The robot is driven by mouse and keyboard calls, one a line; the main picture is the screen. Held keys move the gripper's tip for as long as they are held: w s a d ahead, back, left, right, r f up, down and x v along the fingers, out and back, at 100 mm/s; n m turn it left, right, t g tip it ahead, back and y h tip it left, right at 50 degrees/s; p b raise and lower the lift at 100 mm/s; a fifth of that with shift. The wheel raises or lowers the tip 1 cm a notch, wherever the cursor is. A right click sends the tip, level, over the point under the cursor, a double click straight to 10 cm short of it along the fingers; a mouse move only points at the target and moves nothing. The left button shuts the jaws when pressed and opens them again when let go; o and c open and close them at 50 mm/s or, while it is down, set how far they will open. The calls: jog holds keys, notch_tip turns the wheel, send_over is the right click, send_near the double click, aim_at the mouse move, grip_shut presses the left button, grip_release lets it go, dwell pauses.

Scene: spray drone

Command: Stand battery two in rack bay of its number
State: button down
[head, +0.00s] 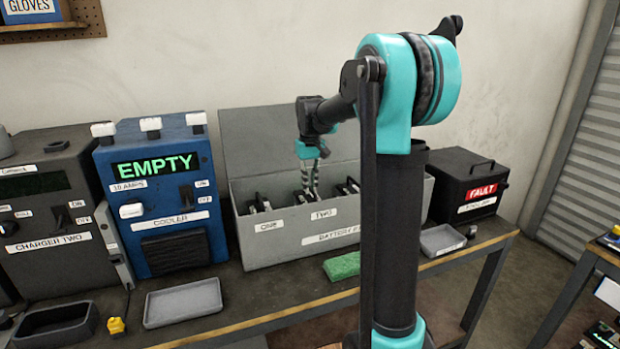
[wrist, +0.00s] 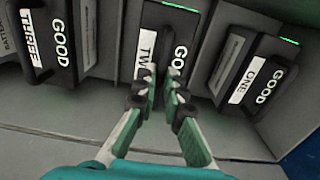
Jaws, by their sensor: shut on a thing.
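The grey battery rack (head: 285,250) stands on the bench, with bay labels ONE (head: 269,226) and TWO (head: 323,214) on its front. My gripper (head: 311,188) reaches down into the rack behind the TWO label. In the wrist view my gripper (wrist: 162,92) is shut on battery two (wrist: 180,22), at its handle. Battery two's label is partly hidden by the fingers; "TW" and "GO" show. It is in the middle bay, between battery three (wrist: 62,62) and battery one (wrist: 262,88). I cannot tell whether it rests on the bay floor.
A blue cooler box (head: 155,200) reading EMPTY and charger two (head: 48,205) stand left of the rack. A black FAULT box (head: 470,182) is at its right. A grey tray (head: 183,303), a green sponge (head: 342,266) and a small grey tray (head: 441,240) lie in front.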

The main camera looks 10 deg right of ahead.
jog(key=shift+f, duration=0.2)
jog(key=c, duration=1.6)
grip_release()
jog(key=shift+r, duration=0.1)
notch_tip(320, 180, up, 12)
